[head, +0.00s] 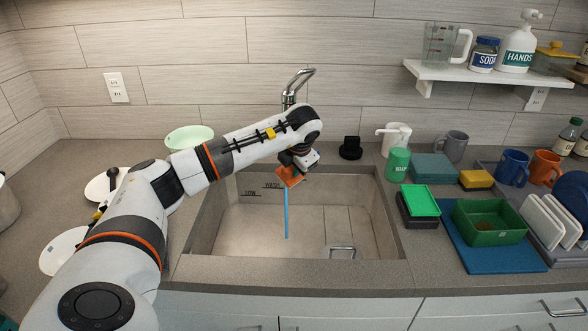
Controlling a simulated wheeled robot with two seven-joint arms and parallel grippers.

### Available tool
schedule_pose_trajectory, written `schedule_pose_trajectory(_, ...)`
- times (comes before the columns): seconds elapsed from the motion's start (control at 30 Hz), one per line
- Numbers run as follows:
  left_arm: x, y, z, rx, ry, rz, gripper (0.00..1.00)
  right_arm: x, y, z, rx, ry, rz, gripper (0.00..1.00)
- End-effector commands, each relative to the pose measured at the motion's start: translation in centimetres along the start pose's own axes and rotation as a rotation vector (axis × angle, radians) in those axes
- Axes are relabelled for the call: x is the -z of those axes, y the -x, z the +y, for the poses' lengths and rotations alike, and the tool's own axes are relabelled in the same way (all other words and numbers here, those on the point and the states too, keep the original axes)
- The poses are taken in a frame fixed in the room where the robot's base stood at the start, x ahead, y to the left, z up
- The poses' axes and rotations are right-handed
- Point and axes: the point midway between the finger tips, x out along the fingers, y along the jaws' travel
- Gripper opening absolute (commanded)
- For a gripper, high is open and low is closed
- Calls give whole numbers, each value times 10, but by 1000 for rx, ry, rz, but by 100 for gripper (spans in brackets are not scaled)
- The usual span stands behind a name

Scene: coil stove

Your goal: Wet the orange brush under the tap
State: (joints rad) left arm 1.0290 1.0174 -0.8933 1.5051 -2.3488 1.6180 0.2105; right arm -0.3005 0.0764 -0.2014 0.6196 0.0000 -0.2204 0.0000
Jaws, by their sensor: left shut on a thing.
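My left arm reaches over the sink (225,215) from the left. Its gripper (293,165) is shut on the orange brush (291,178) above the back part of the basin. The arm hides part of the brush and the lower part of the tap. The metal tap (297,82) stands behind the sink, its neck bending right at the top. A thin blue vertical streak (286,215), which looks like running water, drops from just under the brush towards the basin floor. I cannot tell whether the water touches the bristles. My right gripper is out of view.
A black knob-like thing (351,148) and a white dispenser (396,138) stand behind the sink. A green tub (490,234) on a blue mat (533,257), sponges and mugs crowd the right counter. Plates and a pale green bowl (189,137) lie left. The basin looks mostly clear.

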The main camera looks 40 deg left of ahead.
Motion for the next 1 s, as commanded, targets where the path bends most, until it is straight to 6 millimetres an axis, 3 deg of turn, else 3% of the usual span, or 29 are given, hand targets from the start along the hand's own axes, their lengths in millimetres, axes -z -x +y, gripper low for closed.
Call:
schedule_pose_trajectory(0.53,0,1,1,0,0,1,9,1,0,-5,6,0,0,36)
schedule_pose_trajectory(1.0,-16,18,29,0,-1,0,9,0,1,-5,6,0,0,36)
